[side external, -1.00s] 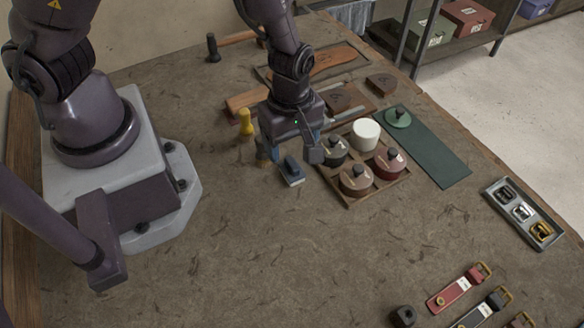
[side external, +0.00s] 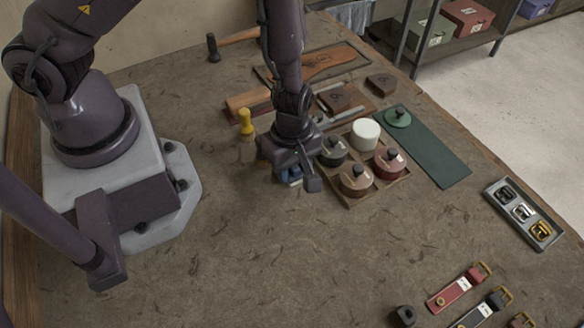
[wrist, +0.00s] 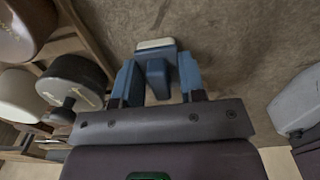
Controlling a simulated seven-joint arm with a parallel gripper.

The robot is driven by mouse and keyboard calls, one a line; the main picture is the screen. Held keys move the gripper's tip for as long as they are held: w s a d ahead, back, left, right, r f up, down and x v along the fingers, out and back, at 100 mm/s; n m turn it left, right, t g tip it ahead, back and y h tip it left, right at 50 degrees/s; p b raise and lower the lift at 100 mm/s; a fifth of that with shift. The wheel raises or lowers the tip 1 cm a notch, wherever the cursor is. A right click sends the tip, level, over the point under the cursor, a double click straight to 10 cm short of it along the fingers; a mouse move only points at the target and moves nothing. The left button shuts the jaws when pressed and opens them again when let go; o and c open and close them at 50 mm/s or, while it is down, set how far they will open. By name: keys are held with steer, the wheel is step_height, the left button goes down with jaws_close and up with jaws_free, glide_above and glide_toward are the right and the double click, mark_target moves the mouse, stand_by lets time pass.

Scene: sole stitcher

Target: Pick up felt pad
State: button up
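The felt pad (wrist: 155,44) is a small blue block with a pale layer and a raised blue grip. In the wrist view its grip stands between the two blue fingers of my gripper (wrist: 158,76). The fingers are apart, with a visible gap on each side of the grip. In the side view my gripper (side external: 290,170) is low over the pad and hides most of it. Only a blue and pale edge of the pad (side external: 294,183) shows below the gripper. The pad appears to rest on the bench.
A wooden tray (side external: 349,204) with several lidded pots stands close to the right of my gripper. A yellow knobbed tool (side external: 246,122) stands behind it on the left. A green mat (side external: 440,160) lies farther right.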

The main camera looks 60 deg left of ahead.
steer(key=c, duration=0.3)
steer(key=shift+r, duration=0.1)
step_height(320, 180, up, 10)
steer(key=shift+f, duration=0.1)
stand_by(0.4)
steer(key=shift+o, duration=0.3)
steer(key=shift+a, duration=0.1)
